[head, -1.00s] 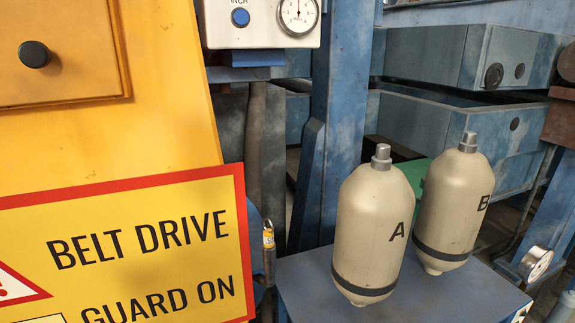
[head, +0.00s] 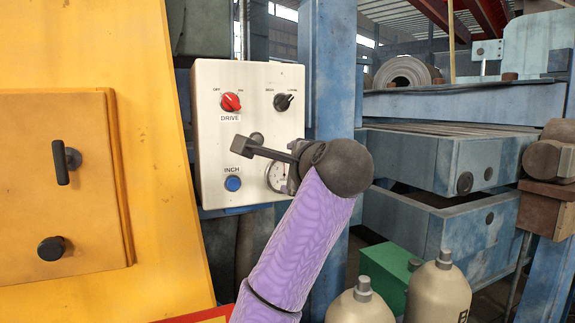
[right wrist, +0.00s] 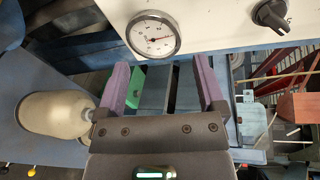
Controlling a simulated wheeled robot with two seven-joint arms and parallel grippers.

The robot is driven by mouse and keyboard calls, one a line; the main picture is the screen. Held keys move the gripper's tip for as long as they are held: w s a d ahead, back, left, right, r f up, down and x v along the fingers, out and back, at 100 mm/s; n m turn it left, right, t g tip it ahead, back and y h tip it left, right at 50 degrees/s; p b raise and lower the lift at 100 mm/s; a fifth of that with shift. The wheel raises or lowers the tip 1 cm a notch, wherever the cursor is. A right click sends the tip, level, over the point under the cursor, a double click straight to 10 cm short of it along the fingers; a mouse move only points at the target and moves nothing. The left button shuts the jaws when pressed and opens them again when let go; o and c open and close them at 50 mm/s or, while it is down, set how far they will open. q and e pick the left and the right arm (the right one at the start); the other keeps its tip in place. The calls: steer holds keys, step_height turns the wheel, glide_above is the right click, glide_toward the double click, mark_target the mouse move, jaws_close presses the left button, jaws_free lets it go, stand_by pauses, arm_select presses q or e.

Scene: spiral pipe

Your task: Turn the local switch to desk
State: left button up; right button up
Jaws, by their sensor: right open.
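A white control box (head: 207,130) shows in the head view. Its local switch (head: 283,102) is a black rotary knob at the upper right, with labels on both sides, and its pointer leans to the upper right, toward the right-hand label. The switch also shows at the top right of the right wrist view (right wrist: 271,15). My right gripper (head: 262,150) is in front of the box, below the switch and apart from it. In the right wrist view its two purple fingers (right wrist: 161,66) are spread wide with nothing between them. My left gripper is not in view.
The box also bears a red DRIVE switch (head: 231,102), a blue INCH button (head: 233,183) and a gauge (right wrist: 154,35). The gauge is partly hidden by my gripper in the head view. A yellow cabinet (head: 65,260) stands left; beige bottles (head: 440,290) stand lower right.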

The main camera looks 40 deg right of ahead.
mark_target(287, 103)
steer(key=s+d+r+m+t, duration=0.1)
steer(key=s+r+m+t, duration=0.3)
steer(key=r, duration=0.7)
steer(key=shift+m+g+y, duration=0.3)
steer(key=shift+m+g, duration=0.3)
steer(key=shift+m, duration=0.1)
steer(key=p+x, duration=0.5)
steer(key=x, duration=0.4)
steer(key=shift+w+d+p, duration=0.15)
steer(key=shift+w+p, duration=0.1)
steer(key=shift+p, duration=0.15)
steer(key=shift+w+d+f, duration=0.1)
steer(key=shift+w+f, duration=0.05)
steer(key=shift+w, duration=0.3)
jaws_close()
